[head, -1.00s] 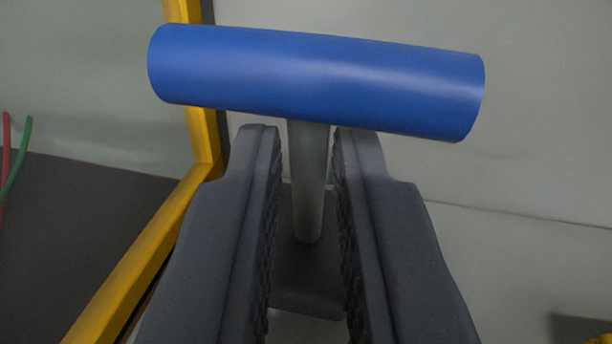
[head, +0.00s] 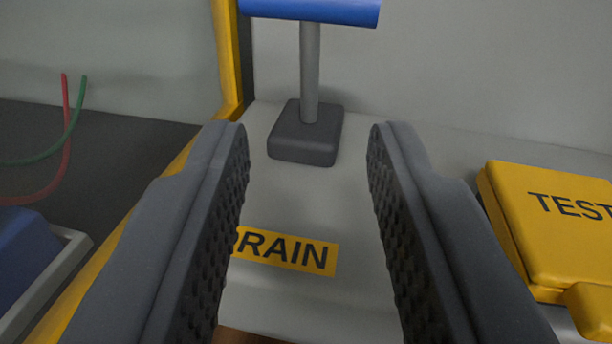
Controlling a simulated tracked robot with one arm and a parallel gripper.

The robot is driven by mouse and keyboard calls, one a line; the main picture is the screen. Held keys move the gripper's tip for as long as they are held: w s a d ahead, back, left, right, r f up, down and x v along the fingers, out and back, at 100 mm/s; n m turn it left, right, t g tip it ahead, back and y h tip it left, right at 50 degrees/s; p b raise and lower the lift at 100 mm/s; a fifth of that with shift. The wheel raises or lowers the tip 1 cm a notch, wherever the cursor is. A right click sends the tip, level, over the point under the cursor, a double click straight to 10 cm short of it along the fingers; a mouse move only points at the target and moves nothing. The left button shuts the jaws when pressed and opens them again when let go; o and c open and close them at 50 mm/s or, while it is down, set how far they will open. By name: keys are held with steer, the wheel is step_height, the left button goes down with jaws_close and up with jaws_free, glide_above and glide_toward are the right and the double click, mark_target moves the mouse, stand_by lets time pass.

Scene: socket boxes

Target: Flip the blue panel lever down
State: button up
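The lever has a blue crossbar handle (head: 312,9), cut off by the top edge of the head view. Its grey stem (head: 310,70) rises from a dark block base (head: 306,134) on a light grey panel (head: 300,205). My gripper (head: 308,140) is open and empty, its two dark ribbed fingers spread wide. In the picture the lever's base shows between the fingertips, and the handle is above and beyond them. The fingers appear apart from the lever.
A yellow label reading "RAIN" (head: 288,252), partly hidden by the left finger, is on the panel. A yellow box marked "TEST" (head: 555,215) stands at right. A yellow frame (head: 228,60) runs along the left. Red and green cables (head: 70,125) and a blue object (head: 25,243) lie beyond it.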

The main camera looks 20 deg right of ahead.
steer(key=shift+v, duration=2.3)
steer(key=shift+c, duration=0.3)
